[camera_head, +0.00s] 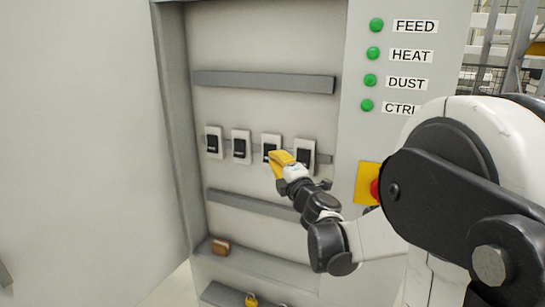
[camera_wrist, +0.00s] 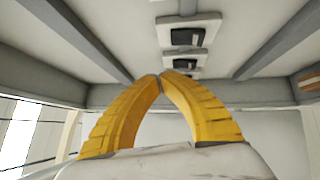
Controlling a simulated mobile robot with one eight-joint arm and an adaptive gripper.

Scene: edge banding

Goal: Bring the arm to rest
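My gripper (camera_head: 281,158) has yellow fingers. In the head view it is in front of the row of breakers, overlapping the third one from the left. In the wrist view its fingertips (camera_wrist: 160,77) meet, with nothing seen between them. My arm reaches in from the right of the head view, bent, with the gripper inside the open cabinet (camera_head: 265,40). Whether the fingers touch a breaker is unclear.
Several breakers, such as the leftmost (camera_head: 213,143), sit on a rail. Green lamps (camera_head: 373,54) and a red button (camera_head: 375,190) are right of the opening. A brown block (camera_head: 220,247) and a yellow padlock (camera_head: 251,300) are low down. An open door (camera_head: 75,140) stands left.

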